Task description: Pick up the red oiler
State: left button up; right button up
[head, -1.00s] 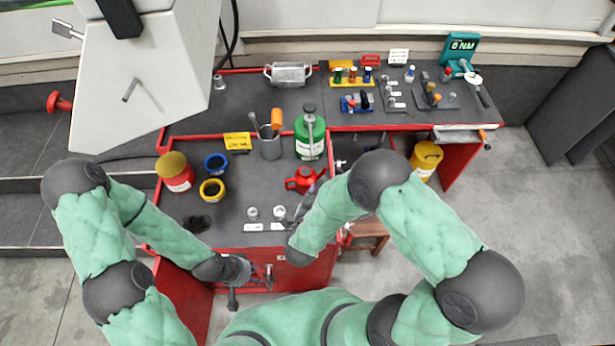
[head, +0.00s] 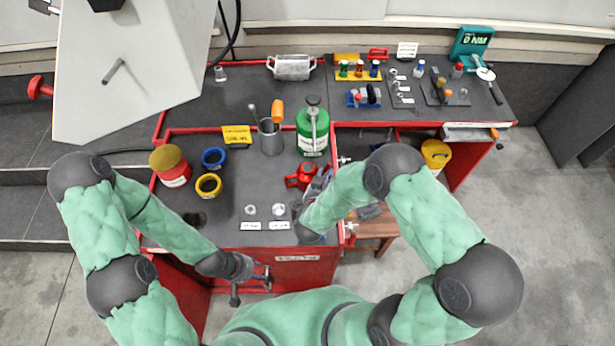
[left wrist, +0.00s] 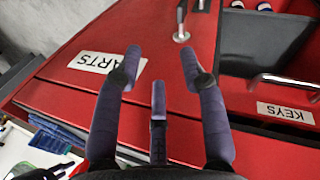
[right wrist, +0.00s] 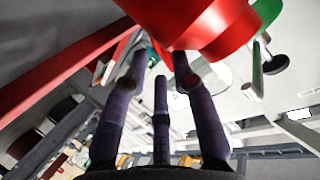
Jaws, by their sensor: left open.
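The red oiler (head: 299,179) stands on the dark bench top near its right edge, just in front of the green can. In the right wrist view it is a large red body (right wrist: 205,25) at the top, overlapping the fingertips. My right gripper (head: 318,184) is close against the oiler's right side, partly hidden by my forearm. Its fingers (right wrist: 160,68) stand apart, but contact or grip cannot be made out. My left gripper (head: 248,275) is open and empty, low in front of the red cabinet, and its fingers (left wrist: 160,65) face the drawer fronts.
A green can (head: 312,135) and a grey cup of tools (head: 270,142) stand behind the oiler. Sockets (head: 279,209) lie in front. A red-yellow jar (head: 171,168), blue ring (head: 214,158) and yellow ring (head: 208,186) are left. An open gap with a stool (head: 378,232) is right.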

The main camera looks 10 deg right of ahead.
jog(key=x, duration=0.4)
jog(key=shift+w+d+f+b, duration=0.1)
jog(key=shift+w+b, duration=0.1)
jog(key=shift+b, duration=0.2)
grip_shut()
